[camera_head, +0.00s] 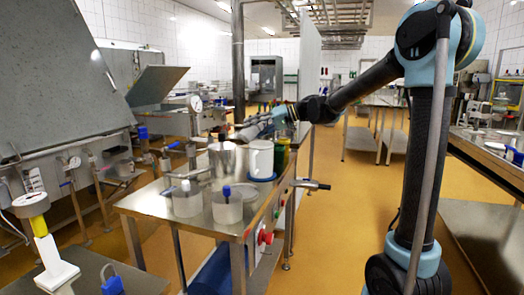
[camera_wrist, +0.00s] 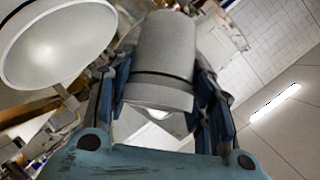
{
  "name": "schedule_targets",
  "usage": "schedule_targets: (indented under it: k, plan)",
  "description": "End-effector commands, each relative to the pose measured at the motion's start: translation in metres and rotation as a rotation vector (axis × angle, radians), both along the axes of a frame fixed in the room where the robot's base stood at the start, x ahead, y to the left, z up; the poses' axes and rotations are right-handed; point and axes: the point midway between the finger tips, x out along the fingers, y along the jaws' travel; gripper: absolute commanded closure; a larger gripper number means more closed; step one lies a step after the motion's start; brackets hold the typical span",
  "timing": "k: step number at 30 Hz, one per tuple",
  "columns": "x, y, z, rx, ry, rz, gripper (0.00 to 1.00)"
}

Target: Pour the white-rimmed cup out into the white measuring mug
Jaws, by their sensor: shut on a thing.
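My gripper (camera_head: 255,129) is at the end of my arm above the metal table, near the top of the white measuring mug (camera_head: 261,158). In the wrist view, its blue-padded fingers (camera_wrist: 168,95) are shut on a pale grey cylindrical cup (camera_wrist: 166,50) with a dark band, the white-rimmed cup as far as I can tell. The cup's contents do not show. In the head view the cup is small and hard to tell from the gripper. The mug stands upright on a blue base. A large round white opening (camera_wrist: 58,45) at the wrist view's upper left looks like the mug.
A metal pot (camera_head: 223,160) stands left of the mug, and a green and yellow container (camera_head: 282,150) to its right.

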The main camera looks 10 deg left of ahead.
Motion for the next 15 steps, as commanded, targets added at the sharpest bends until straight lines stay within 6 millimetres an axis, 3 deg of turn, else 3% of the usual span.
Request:
schedule_targets:
  k: [15]
  plan:
    - [0.0015,-0.0007,-0.0015,0.040,0.057,-0.001,0.79]
